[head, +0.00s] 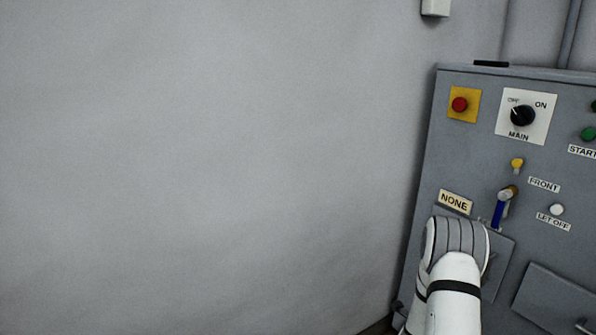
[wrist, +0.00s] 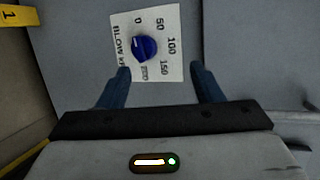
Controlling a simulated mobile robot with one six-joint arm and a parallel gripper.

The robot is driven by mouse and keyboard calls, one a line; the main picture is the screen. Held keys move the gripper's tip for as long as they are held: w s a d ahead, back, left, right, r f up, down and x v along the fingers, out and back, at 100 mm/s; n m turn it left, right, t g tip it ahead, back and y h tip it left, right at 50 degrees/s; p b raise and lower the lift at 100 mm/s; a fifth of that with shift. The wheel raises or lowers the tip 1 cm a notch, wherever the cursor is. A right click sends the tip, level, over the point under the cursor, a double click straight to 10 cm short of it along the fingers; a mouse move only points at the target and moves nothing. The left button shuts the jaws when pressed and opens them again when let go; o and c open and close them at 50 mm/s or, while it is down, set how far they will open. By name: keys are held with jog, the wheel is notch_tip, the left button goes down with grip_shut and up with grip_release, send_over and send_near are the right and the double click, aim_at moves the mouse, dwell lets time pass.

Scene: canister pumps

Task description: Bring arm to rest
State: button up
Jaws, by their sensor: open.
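My gripper (wrist: 160,72) shows in the wrist view with its two blue fingers spread apart and nothing between them. A blue knob (wrist: 146,48) on a white dial plate (wrist: 170,22) marked 0, 50, 100 and 150 shows just past the fingertips, nearer the left finger. I see no finger closed on it; the depth gap is hard to judge. In the head view my white arm (head: 455,290) reaches up in front of the grey cabinet (head: 470,155) at the lower right.
The cabinet carries a red button (head: 460,104) on yellow, a black MAIN switch (head: 522,115), a green START button (head: 588,134), a yellow FRONT knob (head: 517,163) and a white button (head: 557,209). Bare wall fills the left.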

jog(key=s+a+r+n+y+p, duration=0.1)
jog(key=a+r+n+y+p, duration=0.3)
jog(key=a+r, duration=0.5)
jog(key=s+a+r+n+g+y+p, duration=0.15)
jog(key=a+r+n+p, duration=0.35)
jog(key=r, duration=0.7)
jog(key=s+a+r+n+y+p, duration=0.1)
jog(key=a+r+n+y+p, duration=0.3)
jog(key=a+r, duration=0.5)
jog(key=s+a+r+n+g+p, duration=0.3)
jog(key=s+r+n+p, duration=0.3)
jog(key=s+r, duration=0.5)
jog(key=s+a+r+n+g+y+p, duration=0.1)
jog(key=s+a+r+n+g+p, duration=0.2)
jog(key=s+r, duration=0.9)
jog(key=s+a+n+p, duration=0.2)
jog(key=s+n+p, duration=0.2)
jog(key=n, duration=0.2)
jog(key=shift+a, duration=0.4)
jog(key=shift+r, duration=0.1)
